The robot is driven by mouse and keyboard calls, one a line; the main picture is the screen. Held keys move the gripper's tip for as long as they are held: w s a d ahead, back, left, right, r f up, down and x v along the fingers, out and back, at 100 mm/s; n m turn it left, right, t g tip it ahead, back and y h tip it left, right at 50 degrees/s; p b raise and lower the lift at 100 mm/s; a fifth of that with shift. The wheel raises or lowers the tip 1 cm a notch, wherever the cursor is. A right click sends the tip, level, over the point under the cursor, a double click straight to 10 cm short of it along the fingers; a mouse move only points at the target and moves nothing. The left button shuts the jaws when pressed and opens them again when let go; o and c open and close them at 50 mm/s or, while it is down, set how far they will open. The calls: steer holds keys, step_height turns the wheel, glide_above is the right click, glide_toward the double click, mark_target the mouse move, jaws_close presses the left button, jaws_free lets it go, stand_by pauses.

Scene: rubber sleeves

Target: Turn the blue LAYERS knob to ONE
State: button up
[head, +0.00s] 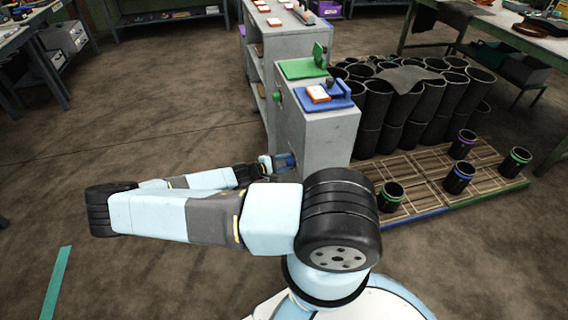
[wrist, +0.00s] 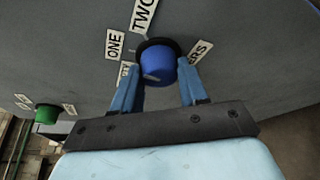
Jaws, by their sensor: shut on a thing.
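The blue knob (wrist: 157,60) sits on a grey panel in the wrist view, with a black ring behind it. The ONE label (wrist: 115,45) is at its upper left and the TWO label (wrist: 144,14) is above it. A label ending in "RS" (wrist: 200,52) is partly hidden at its right, and another label is mostly hidden at its left. My gripper (wrist: 159,70) has its two blue fingers on either side of the knob, shut on it. A small pale mark shows on the knob's lower edge; I cannot tell its setting. In the head view my gripper (head: 284,161) is at the cabinet's left face; the knob is hidden there.
A green knob (wrist: 47,113) with small labels is at the left of the panel; it also shows on the grey cabinet (head: 331,135). Black sleeves (head: 375,115) and a wooden pallet (head: 415,180) stand to the right.

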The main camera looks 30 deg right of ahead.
steer(key=shift+n+g+y, duration=0.4)
steer(key=shift+n, duration=0.6)
steer(key=o, duration=1)
steer(key=v, duration=1.3)
steer(key=shift+a, duration=0.4)
